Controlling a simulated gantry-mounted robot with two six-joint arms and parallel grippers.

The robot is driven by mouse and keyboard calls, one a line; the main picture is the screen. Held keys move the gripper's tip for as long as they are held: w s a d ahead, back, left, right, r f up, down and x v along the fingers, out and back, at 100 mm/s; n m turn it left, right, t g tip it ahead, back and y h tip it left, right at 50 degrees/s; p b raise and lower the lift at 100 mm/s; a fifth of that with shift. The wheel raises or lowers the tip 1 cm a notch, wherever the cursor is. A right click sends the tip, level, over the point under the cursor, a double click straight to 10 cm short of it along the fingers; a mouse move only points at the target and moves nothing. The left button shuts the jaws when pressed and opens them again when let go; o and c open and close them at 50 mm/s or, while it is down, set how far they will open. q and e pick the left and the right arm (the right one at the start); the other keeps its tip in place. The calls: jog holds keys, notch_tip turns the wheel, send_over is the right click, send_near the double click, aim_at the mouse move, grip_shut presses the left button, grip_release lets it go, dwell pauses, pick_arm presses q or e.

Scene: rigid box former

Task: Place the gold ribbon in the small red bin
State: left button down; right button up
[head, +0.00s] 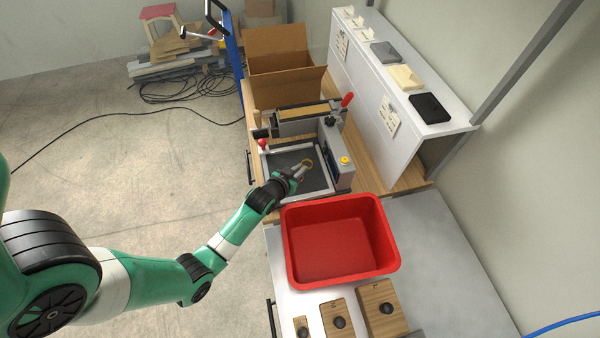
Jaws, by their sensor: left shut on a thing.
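The gold ribbon (308,162) is a small yellowish loop at the tip of my left gripper (301,168). My left gripper is shut on it, over the dark bed of the box-forming machine (325,183). I cannot tell whether the ribbon touches the bed. The red bin (330,250) stands on the light table nearer to me, to the lower right of the gripper, and looks empty. My right gripper is not in view.
Wooden blocks with black knobs (380,307) stand in front of the bin. An open cardboard box (280,65) is behind the machine. A white shelf (440,110) with small boxes runs along the right. The grey tabletop (440,260) right of the bin is clear.

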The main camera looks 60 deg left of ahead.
pick_arm(q)
jog(key=shift+f, duration=0.5)
jog(key=shift+f, duration=0.25)
jog(key=c, duration=0.9)
grip_release()
jog(key=shift+r, duration=0.1)
jog(key=shift+r, duration=0.25)
jog(key=p+v, duration=0.3)
jog(key=v, duration=0.9)
jog(key=shift+f+p, duration=0.1)
jog(key=shift+p, duration=0.25)
